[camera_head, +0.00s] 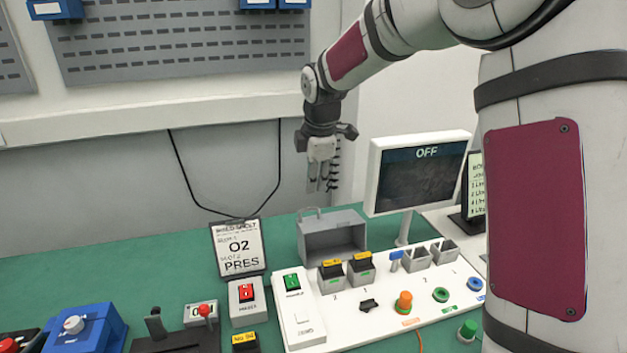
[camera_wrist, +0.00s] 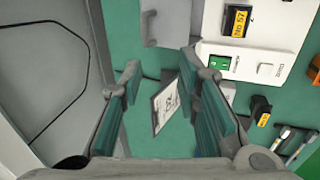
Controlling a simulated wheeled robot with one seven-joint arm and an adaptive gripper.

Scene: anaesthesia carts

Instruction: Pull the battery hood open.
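A grey box-like hood (camera_head: 345,219) stands on the green bench behind the white control panel, with a dark hollow showing at its front. It is the likeliest battery hood, though no label on it is readable. A small handle (camera_head: 309,212) rises at its upper left. In the wrist view a grey part of it (camera_wrist: 165,22) shows at the top edge, beyond my fingers. My gripper (camera_head: 322,187) hangs fingers-down above and behind the hood, apart from it. In the wrist view the two fingers (camera_wrist: 160,98) are spread with nothing held between them.
A monitor (camera_head: 375,185) reading OFF stands to the hood's right. The white panel (camera_head: 375,322) with switches and knobs lies in front. An O2 PRES sign (camera_head: 239,265) leans at the left. A wall with a black cable (camera_head: 190,183) is behind.

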